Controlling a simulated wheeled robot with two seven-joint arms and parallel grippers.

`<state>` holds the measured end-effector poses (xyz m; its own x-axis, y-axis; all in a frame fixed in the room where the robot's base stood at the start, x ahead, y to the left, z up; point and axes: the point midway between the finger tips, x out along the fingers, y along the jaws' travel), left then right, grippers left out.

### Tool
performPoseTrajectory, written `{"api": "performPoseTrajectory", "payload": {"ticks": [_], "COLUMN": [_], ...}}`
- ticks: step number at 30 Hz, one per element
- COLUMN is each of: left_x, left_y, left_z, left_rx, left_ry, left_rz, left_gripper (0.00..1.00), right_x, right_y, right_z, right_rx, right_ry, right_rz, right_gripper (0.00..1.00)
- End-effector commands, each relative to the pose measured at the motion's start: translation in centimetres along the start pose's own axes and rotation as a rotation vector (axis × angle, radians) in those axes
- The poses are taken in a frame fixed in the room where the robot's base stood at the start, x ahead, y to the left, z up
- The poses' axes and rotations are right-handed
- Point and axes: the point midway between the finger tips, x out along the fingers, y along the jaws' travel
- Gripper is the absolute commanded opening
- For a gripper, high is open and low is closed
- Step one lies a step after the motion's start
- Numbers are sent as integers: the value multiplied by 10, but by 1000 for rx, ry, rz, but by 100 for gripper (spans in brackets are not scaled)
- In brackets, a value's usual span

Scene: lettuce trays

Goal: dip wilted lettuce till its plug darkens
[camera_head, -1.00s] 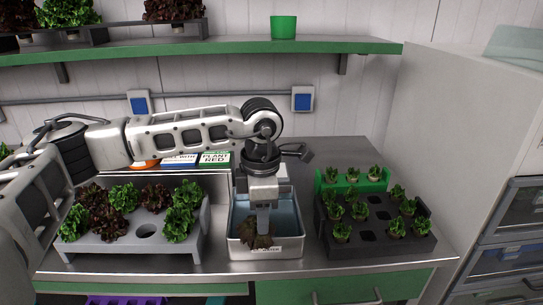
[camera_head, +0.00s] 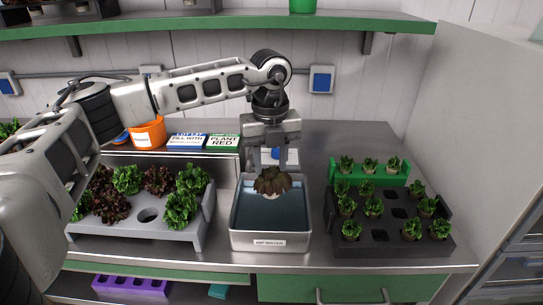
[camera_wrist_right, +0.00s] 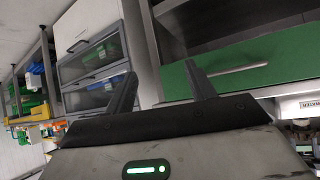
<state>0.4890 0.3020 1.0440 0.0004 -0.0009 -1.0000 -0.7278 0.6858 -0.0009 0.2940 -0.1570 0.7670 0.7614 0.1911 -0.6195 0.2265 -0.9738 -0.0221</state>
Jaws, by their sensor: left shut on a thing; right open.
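My left gripper (camera_head: 270,166) is shut on a wilted, brownish lettuce (camera_head: 272,181) and holds it over the metal water basin (camera_head: 240,238). Pale plug material shows just under its leaves; how dark it is I cannot tell. The basin has a label on its front and bluish water (camera_head: 275,212) inside. The grey tray (camera_head: 190,235) at left holds several green and dark red lettuces and has an empty round hole (camera_head: 149,215). My right gripper (camera_wrist_right: 160,92) shows only in the right wrist view, open and empty, facing cabinet fronts.
A black tray (camera_head: 390,243) with several seedlings and empty square holes stands right of the basin, with a green tray (camera_head: 337,176) behind it. Signs (camera_head: 222,141) and an orange container (camera_head: 147,134) stand at the back. A shelf (camera_head: 200,27) runs above.

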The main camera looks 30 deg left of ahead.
Motion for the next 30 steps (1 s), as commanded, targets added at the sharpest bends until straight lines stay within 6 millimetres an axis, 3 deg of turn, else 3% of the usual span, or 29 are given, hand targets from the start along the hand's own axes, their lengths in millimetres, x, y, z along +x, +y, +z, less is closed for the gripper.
{"api": "performPoseTrajectory", "payload": {"ticks": [18,30], "left_x": [65,78], "left_y": [0,0], "left_z": [0,0], "left_rx": [4,4], "left_ry": [0,-1], "left_rz": [1,-1], "left_gripper": [4,4], "right_x": [16,17], "right_y": [-9,-9], "right_z": [11,14], "right_rx": [3,-5], "right_ry": [24,23], "right_rz": [-27,-32], "right_gripper": [55,55]}}
